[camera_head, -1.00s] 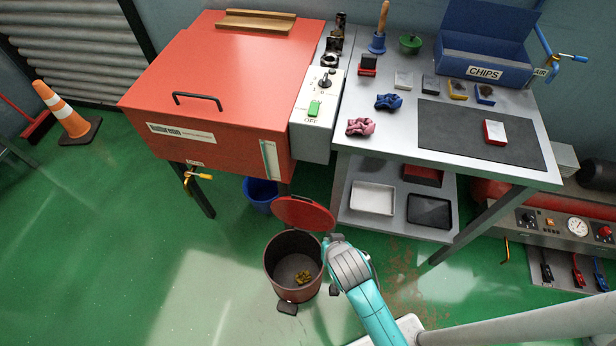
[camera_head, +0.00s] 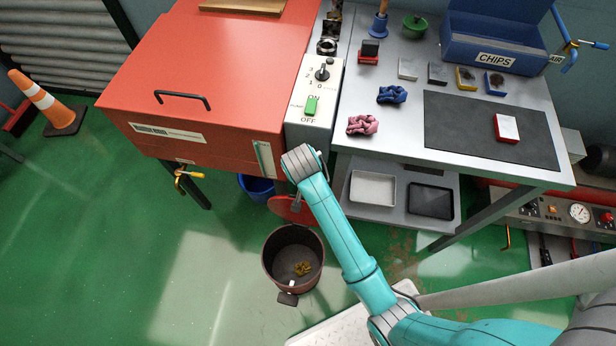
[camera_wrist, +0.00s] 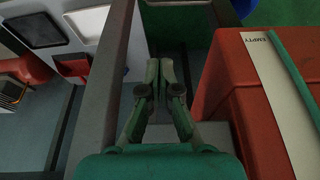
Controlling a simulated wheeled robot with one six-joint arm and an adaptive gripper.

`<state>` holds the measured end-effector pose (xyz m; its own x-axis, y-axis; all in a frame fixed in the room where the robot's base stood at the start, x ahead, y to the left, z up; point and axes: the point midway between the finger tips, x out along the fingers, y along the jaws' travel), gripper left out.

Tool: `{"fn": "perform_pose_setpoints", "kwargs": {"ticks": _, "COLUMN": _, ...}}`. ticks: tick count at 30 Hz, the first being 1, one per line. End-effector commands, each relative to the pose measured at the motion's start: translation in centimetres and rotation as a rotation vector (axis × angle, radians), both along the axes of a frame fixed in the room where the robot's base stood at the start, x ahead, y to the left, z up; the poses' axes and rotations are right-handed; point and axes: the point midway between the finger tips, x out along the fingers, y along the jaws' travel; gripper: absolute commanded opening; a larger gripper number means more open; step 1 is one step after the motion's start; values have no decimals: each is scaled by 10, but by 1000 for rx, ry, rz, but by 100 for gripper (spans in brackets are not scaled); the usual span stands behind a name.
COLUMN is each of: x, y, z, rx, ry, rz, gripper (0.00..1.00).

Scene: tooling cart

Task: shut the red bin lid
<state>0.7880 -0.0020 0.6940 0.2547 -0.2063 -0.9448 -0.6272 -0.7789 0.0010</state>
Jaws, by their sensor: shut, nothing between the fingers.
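The red bin (camera_head: 293,262) stands on the green floor below the tables, with its mouth uncovered and a small yellow-brown item inside. Its red lid (camera_head: 284,211) stands open at the bin's far side, partly hidden behind my arm. In the head view my gripper is hidden by my wrist, which is above and beyond the bin, near the red cabinet's right corner. In the wrist view my gripper (camera_wrist: 164,70) is shut and empty. I cannot make out the bin or lid there, so the gap between gripper and lid is unclear.
The red cabinet (camera_head: 215,75) and its grey control box (camera_head: 314,100) are close to my wrist. The workbench (camera_head: 400,135) and its lower shelf with trays (camera_head: 372,188) are to the right. A blue bucket (camera_head: 256,188) stands behind the bin. Floor left of the bin is clear.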

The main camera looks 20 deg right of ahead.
Motion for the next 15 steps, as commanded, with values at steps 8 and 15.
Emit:
{"fn": "perform_pose_setpoints", "kwargs": {"ticks": 8, "x": 12, "y": -10, "z": -44, "rx": 0, "ry": 1, "rz": 0, "gripper": 0}}
{"fn": "perform_pose_setpoints", "kwargs": {"ticks": 15, "x": 2, "y": -2, "z": -58, "rx": 0, "ry": -2, "rz": 3, "gripper": 0}}
